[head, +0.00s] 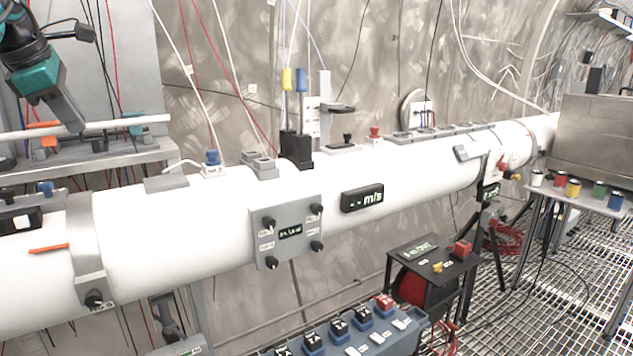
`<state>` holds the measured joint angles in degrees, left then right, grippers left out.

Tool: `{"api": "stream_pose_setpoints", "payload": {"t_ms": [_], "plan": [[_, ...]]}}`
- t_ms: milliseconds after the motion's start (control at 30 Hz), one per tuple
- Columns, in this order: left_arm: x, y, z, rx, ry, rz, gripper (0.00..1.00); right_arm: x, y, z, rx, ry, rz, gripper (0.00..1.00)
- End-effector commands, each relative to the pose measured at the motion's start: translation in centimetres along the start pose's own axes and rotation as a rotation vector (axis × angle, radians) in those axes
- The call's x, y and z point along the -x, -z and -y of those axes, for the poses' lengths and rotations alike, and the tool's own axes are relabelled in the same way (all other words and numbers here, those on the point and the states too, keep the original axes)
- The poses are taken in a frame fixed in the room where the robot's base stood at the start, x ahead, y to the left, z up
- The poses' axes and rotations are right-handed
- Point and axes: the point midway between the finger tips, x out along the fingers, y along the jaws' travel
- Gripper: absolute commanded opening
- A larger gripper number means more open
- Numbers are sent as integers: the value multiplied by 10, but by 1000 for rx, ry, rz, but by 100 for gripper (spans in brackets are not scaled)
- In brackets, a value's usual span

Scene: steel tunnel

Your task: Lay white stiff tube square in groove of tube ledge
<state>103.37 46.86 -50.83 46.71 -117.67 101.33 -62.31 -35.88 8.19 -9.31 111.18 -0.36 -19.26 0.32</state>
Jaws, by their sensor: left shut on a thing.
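The white stiff tube (130,122) is a long thin bar at the upper left, running from the left picture edge to the right. My left gripper (75,126) reaches down from the upper left and is shut on the tube near its middle. The grey tube ledge (120,157) is a shelf just below and behind the tube. The tube appears slightly above the ledge; whether it touches the groove I cannot tell. Orange pieces (43,128) show by the tube on the ledge. The groove itself is hard to make out. My right gripper is not in view.
A large white pipe (200,215) crosses the view in front of the ledge, with a blue-capped fitting (211,158) and a grey knob panel (290,232). Thin cables hang over the wall. A black stand (425,262) and a side table (580,190) are to the right.

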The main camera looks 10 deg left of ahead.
Motion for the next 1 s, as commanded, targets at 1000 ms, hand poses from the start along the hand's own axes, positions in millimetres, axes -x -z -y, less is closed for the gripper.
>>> {"api": "stream_pose_setpoints", "payload": {"t_ms": [1000], "plan": [[-196,-86,379,-1729,541,817,0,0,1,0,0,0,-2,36]]}}
